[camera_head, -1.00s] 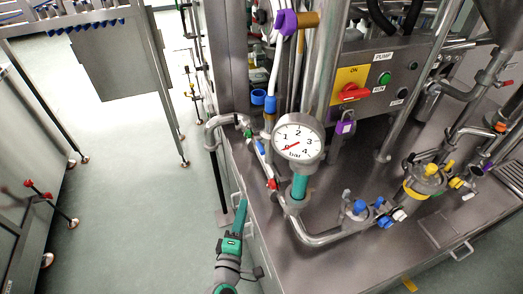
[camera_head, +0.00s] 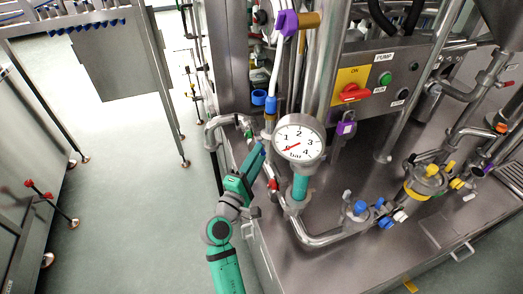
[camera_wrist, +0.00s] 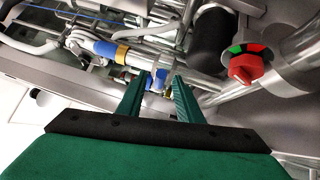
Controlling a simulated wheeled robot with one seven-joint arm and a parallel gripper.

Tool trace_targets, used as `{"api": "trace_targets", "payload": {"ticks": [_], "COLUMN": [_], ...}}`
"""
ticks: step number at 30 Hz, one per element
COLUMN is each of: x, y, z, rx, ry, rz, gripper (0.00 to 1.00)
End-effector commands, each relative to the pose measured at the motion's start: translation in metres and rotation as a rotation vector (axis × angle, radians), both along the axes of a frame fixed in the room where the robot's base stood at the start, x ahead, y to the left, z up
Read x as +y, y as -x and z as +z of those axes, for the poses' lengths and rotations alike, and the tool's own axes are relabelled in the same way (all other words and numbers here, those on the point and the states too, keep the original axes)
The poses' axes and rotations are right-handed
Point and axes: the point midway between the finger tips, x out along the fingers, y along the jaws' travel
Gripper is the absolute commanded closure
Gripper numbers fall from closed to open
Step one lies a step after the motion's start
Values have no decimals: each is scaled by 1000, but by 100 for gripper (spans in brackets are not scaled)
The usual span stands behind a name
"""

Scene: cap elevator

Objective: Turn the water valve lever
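My gripper (camera_head: 261,148) is up at the pipework left of the round pressure gauge (camera_head: 298,138). In the wrist view my gripper (camera_wrist: 159,78) is open, its two green fingers apart. A small blue lever-like part (camera_wrist: 159,76), which looks like the water valve lever, shows between or just beyond the fingertips. I cannot tell whether either finger touches it. In the head view the gripper hides most of that blue part. A red valve handle (camera_head: 272,184) is just below and right of the gripper.
A blue and yellow hose fitting (camera_wrist: 108,48) lies just left of the fingers, and a red knob (camera_wrist: 245,66) to their right. The steel skid's bench (camera_head: 330,262) lies below the pipes. Open floor (camera_head: 120,200) is to the left.

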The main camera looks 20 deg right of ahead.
Motion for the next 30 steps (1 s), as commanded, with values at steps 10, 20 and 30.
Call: {"api": "trace_targets", "payload": {"ticks": [10, 20, 30], "x": [-22, -22, -21], "y": [-23, -24, -25], "z": [4, 4, 4], "rx": [0, 0, 4], "ry": [-1, -1, -1], "rz": [0, 1, 3], "gripper": [68, 77, 100]}}
